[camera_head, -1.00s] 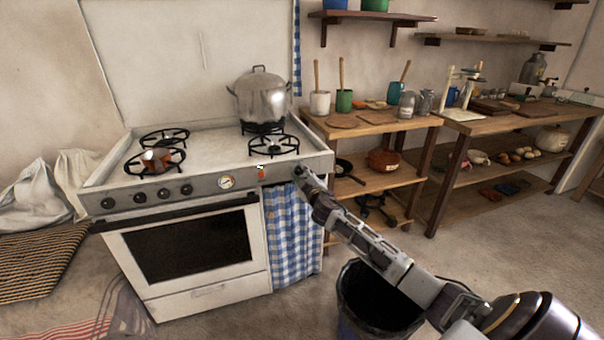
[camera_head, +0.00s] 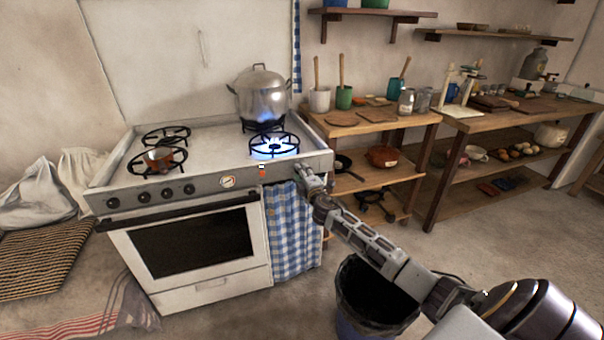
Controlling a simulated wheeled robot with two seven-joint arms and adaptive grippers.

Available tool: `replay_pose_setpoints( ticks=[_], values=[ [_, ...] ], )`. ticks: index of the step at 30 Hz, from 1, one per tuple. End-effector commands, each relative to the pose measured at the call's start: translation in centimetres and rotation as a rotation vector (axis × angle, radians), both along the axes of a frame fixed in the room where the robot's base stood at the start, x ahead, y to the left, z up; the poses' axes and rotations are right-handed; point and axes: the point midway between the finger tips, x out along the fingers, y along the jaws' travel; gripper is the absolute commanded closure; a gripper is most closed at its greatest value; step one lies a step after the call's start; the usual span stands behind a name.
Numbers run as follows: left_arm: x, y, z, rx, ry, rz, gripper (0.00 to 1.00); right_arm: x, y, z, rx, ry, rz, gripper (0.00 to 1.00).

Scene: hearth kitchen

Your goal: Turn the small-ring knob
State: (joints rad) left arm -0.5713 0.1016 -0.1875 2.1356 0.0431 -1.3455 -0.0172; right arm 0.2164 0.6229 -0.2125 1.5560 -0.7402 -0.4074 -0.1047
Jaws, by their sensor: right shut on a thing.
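The white stove (camera_head: 215,195) stands at the left, with several dark knobs (camera_head: 166,193) on the left of its front panel. My right gripper (camera_head: 302,172) is at the right end of that panel, shut on a knob that its fingers hide. A blue flame burns on the front right burner (camera_head: 274,146), the small ring. My left gripper is not in view.
A lidded metal pot (camera_head: 261,97) stands on the back right burner. A blue checked curtain (camera_head: 291,235) hangs below my right gripper. A lined bin (camera_head: 372,300) stands on the floor under my right arm.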

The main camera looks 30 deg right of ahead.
Motion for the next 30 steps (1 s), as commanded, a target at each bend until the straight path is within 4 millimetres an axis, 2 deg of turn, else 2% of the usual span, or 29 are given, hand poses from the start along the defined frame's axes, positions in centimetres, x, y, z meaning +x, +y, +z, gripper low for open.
replay_pose_setpoints(
  ticks=[11,12,17,30],
  values=[
    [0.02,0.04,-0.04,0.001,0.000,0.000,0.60,0.00,0.14,-0.08,-0.006,0.002,0.003,0.90],
    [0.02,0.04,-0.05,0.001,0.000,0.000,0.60,0.00,0.14,-0.08,-0.006,0.002,0.003,0.64],
    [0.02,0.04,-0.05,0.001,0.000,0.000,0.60,0.01,0.11,-0.06,-0.006,0.002,0.002,0.44],
    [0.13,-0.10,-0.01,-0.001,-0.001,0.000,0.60,-0.15,0.07,-0.06,-0.006,0.001,0.001,0.44]
  ],
)
